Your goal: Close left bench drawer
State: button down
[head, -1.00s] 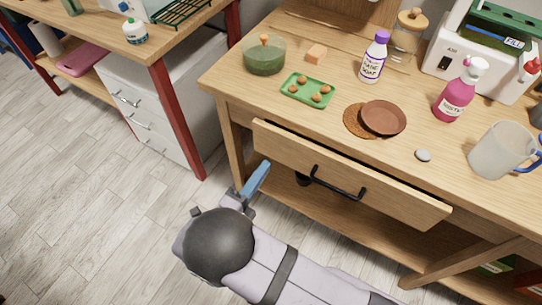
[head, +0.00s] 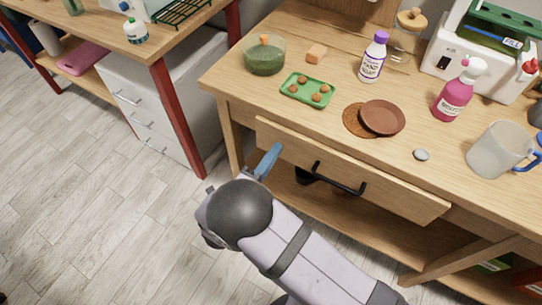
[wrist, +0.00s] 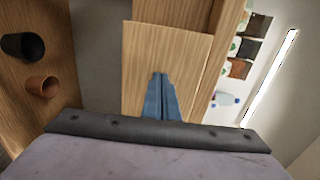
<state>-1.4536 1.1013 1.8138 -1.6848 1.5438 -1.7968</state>
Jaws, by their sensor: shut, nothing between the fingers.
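The bench drawer (head: 300,163) is a wooden front with a black bar handle (head: 338,183), standing out from under the bench top, so it is partly open. My gripper (head: 272,155) has blue fingers, shut and empty, at the left part of the drawer front, left of the handle. In the wrist view the shut fingers (wrist: 160,78) overlap a wooden panel (wrist: 170,45), which seems to be the drawer front. They are at or very close to it; contact is hard to tell.
The bench top (head: 250,95) holds a green bowl (head: 264,60), a green tray (head: 297,94), a brown saucer (head: 383,117), bottles and a mug (head: 497,150). Left stands a white drawer cabinet (head: 150,100) beside a red table leg (head: 178,120). Pots (wrist: 42,86) show at left in the wrist view.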

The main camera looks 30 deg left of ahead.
jog(key=w, duration=0.3)
jog(key=shift+w+r, duration=0.2)
jog(key=shift+r, duration=0.1)
jog(key=s, duration=1.4)
jog(key=shift+s+f, duration=0.25)
jog(key=shift+f, duration=0.05)
